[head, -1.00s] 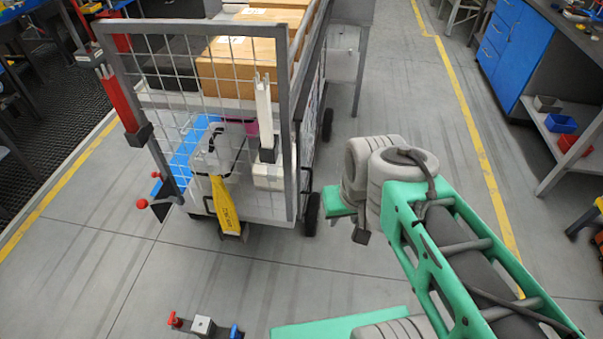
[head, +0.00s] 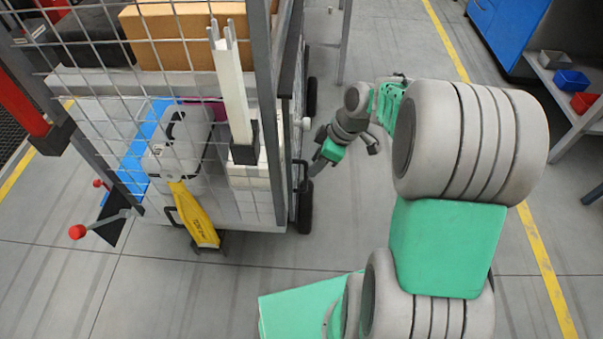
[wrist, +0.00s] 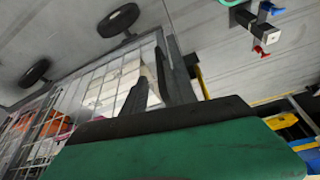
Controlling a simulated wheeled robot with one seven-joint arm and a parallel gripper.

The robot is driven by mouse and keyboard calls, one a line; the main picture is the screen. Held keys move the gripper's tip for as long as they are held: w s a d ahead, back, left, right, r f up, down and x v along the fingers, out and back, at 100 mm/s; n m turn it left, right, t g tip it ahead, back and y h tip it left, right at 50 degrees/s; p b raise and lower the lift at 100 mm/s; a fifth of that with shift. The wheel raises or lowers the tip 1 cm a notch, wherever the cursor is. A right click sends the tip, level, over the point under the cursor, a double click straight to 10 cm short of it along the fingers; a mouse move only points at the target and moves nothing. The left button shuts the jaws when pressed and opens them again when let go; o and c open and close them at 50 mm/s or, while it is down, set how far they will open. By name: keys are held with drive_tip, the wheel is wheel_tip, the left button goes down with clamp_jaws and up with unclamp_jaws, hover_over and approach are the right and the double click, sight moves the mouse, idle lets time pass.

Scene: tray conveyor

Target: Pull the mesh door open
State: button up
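The mesh door (head: 266,90) is a grey-framed wire grid across the near end of a wheeled cart, and it looks closed. A dark handle (head: 301,176) sticks out at its right edge. My gripper (head: 312,168) is low beside that edge, with its fingertips close to the handle. I cannot tell whether they touch it. In the wrist view the two dark fingers of my gripper (wrist: 158,68) stand apart, with a pale part of the cart showing behind the gap. The mesh (wrist: 112,82) shows left of the fingers there.
A lever with a red knob (head: 77,232) sticks out at lower left. A bench with blue bins (head: 571,79) stands at right.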

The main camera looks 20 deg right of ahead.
drive_tip(key=b, duration=0.1)
hover_over(305, 188)
drive_tip(key=f, duration=0.7)
drive_tip(key=shift+w+d, duration=0.15)
drive_tip(key=shift+w, duration=0.15)
clamp_jaws()
idle(0.7)
